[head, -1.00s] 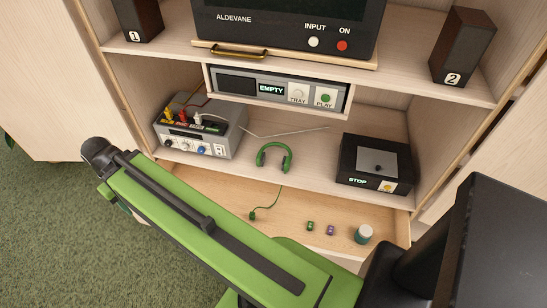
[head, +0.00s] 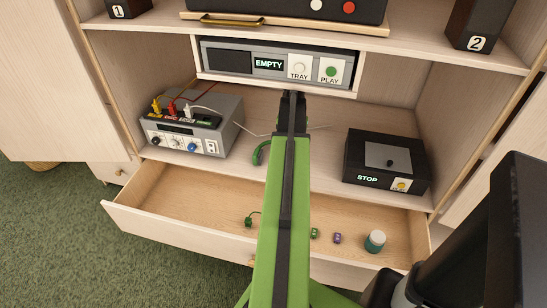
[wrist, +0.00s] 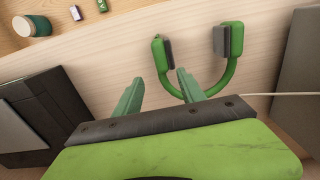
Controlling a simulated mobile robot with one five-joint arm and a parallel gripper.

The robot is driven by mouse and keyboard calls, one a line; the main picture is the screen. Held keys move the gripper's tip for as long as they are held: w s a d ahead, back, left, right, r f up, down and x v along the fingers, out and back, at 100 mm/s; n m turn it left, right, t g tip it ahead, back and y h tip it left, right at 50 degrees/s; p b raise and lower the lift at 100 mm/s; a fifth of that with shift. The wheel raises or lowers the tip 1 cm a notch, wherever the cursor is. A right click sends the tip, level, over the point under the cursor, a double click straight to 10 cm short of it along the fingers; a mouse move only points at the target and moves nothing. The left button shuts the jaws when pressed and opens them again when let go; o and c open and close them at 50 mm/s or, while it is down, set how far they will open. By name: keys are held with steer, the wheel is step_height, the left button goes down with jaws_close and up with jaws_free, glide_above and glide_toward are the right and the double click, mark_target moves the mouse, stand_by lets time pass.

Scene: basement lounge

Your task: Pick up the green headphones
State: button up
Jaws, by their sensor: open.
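The green headphones (wrist: 233,68) with dark grey ear pads lie on the wooden shelf in the wrist view. In the head view only their left part (head: 259,153) shows; my arm covers the rest. My gripper (wrist: 158,82) is open and empty in the wrist view, with two pale green fingers apart. The right finger overlaps the lower left of the headband in the picture, and I cannot tell whether they touch. The left finger lies left of the headphones. In the head view my gripper's fingers are hidden.
A grey box with plugged cables (head: 197,128) stands left of the headphones. A black STOP box (head: 360,170) stands right. The tray player (head: 230,60) is above. The open drawer (head: 160,220) below holds a teal-and-white jar (head: 375,241) and small items.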

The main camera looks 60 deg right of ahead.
steer(key=f+b, duration=0.7)
steer(key=f, duration=0.1)
steer(key=shift+w+a+b, duration=0.15)
steer(key=shift+w+b, duration=0.15)
steer(key=shift+b, duration=0.05)
steer(key=shift+r, duration=0.25)
jaws_close()
